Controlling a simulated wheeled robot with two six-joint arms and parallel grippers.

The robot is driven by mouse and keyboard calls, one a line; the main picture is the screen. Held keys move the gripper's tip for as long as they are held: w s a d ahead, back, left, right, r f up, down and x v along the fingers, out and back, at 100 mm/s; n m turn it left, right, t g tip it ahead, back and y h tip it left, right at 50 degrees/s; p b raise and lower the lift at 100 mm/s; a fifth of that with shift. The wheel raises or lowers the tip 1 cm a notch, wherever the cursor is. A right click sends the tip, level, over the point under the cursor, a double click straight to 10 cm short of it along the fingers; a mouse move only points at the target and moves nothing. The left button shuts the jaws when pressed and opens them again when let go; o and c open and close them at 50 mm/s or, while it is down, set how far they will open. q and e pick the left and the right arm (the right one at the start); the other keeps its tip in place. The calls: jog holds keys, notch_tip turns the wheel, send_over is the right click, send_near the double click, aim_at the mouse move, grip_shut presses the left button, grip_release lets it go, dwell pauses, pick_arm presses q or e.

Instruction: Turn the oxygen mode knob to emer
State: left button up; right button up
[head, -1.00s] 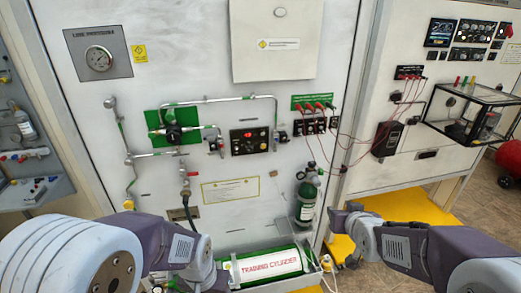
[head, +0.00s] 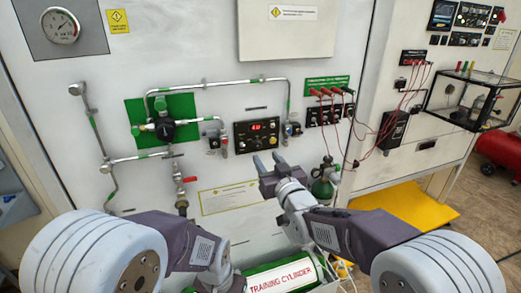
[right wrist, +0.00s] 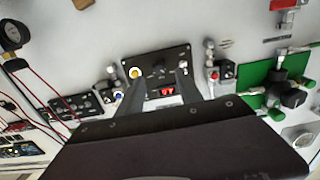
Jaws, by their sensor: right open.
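The black control panel (head: 257,135) with a lit red display is on the white wall board, in the middle of the head view. In the right wrist view the panel (right wrist: 158,66) appears upside down, with small controls and a yellow-ringed button (right wrist: 134,72). I cannot read its labels or tell which control is the oxygen mode knob. My right gripper (head: 268,161) is open and empty just below the panel in the head view. Its two fingers (right wrist: 159,80) overlap the panel in the right wrist view; contact cannot be told. My left arm is low at left; its fingers are not visible.
A green plate with a black regulator (head: 167,130) and silver piping are left of the panel. A socket strip with red leads (head: 330,113) is at right. A green bottle (head: 324,188) hangs beside my right arm. The training cylinder (head: 283,277) lies below.

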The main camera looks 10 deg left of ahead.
aim_at(259, 147)
jog(key=p+x, duration=0.1)
jog(key=x, duration=0.4)
jog(key=shift+w+r+p, duration=0.2)
jog(key=shift+w+p, duration=0.1)
jog(key=shift+w+a+f, duration=0.15)
jog(key=shift+w+a, duration=0.1)
jog(key=shift+a, duration=0.05)
jog(key=shift+d, duration=0.1)
grip_shut()
